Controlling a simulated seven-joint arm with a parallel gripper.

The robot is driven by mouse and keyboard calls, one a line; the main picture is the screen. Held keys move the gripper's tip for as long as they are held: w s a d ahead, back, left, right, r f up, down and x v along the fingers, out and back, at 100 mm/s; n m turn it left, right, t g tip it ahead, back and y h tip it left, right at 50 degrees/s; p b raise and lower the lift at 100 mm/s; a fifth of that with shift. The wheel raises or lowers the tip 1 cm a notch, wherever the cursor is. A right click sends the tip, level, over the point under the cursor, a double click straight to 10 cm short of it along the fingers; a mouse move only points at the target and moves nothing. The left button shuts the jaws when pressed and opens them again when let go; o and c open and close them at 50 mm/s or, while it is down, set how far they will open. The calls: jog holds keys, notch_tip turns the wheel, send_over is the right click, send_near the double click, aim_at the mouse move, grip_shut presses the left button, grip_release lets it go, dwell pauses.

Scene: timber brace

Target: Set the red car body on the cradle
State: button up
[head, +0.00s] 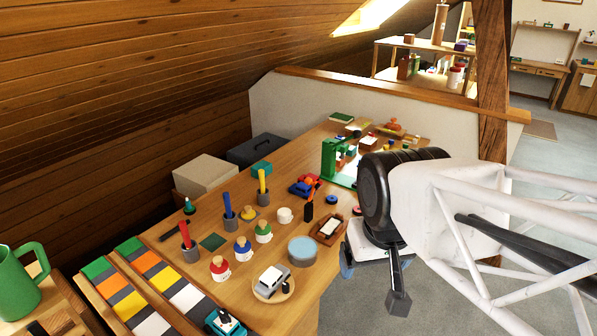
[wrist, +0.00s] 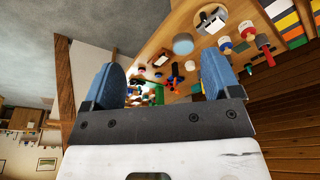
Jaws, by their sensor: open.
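A small red and blue car-like piece (head: 303,187) sits on the wooden table, left of the green stand; it seems to be the red car body, but its details are too small to tell. I cannot tell for sure which thing is the cradle. A low wooden tray (head: 316,232) with a white piece in it lies nearer the table's right edge. My gripper (head: 347,262) is just off that edge, beside the tray and apart from the red piece. In the wrist view, my gripper (wrist: 165,72) shows two blue fingers spread wide with nothing between them.
A green stand (head: 328,160) rises behind the tray. Several pegs in holders and coloured knobs crowd the table's left half. A timber post (head: 492,80) stands behind my arm.

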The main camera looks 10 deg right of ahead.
jog(key=w+r+n, duration=0.1)
jog(key=w+r, duration=0.2)
jog(key=w, duration=0.7)
jog(key=n+g, duration=0.3)
jog(key=n, duration=0.5)
send_over(311, 176)
notch_tip(311, 176, down, 29)
jog(key=shift+s+f, duration=0.1)
jog(key=shift+s, duration=0.05)
jog(key=shift+w+f, duration=0.2)
jog(key=shift+f, duration=0.05)
jog(key=shift+f, duration=1.3)
jog(key=shift+f, duration=0.15)
